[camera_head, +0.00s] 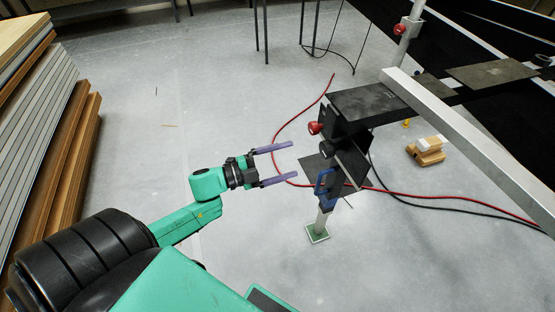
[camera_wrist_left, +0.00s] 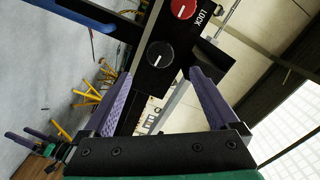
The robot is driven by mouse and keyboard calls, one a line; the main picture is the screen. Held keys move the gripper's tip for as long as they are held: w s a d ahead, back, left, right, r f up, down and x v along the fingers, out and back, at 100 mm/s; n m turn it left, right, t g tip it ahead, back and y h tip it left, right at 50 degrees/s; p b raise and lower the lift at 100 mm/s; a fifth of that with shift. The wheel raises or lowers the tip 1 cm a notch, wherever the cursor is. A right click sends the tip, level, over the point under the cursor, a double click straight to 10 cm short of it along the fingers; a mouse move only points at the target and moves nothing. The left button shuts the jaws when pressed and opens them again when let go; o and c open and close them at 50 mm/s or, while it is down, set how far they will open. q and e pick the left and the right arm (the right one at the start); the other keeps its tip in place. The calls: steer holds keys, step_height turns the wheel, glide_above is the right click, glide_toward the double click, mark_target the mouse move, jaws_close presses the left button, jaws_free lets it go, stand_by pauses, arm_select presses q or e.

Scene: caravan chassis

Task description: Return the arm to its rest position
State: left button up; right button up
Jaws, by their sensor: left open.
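My left arm (camera_head: 185,222), green and black, reaches in from the lower left of the head view. Its gripper (camera_head: 292,161) has its two purple fingers apart and nothing between them. The fingers point at a black control box (camera_head: 345,150), with a gap between them and it. In the left wrist view the open fingers (camera_wrist_left: 163,72) frame the box's black knob (camera_wrist_left: 160,55). A red knob (camera_wrist_left: 183,8) sits above it beside the word LOCK. At the lower left of that view my right gripper (camera_wrist_left: 42,136) shows small, its purple fingers apart.
The box carries a blue handle (camera_head: 324,182) and stands by a post with a green foot (camera_head: 317,234). A pale chassis beam (camera_head: 470,140) runs at the right. Red cable (camera_head: 277,150) lies on the floor. Stacked boards (camera_head: 45,130) stand at the left. Floor left of the gripper is clear.

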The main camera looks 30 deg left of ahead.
arm_select(q)
steer(key=shift+v, duration=1.2)
arm_select(e)
steer(key=shift+s+d+f, duration=0.15)
steer(key=shift+s+f, duration=0.05)
steer(key=shift+f, duration=0.2)
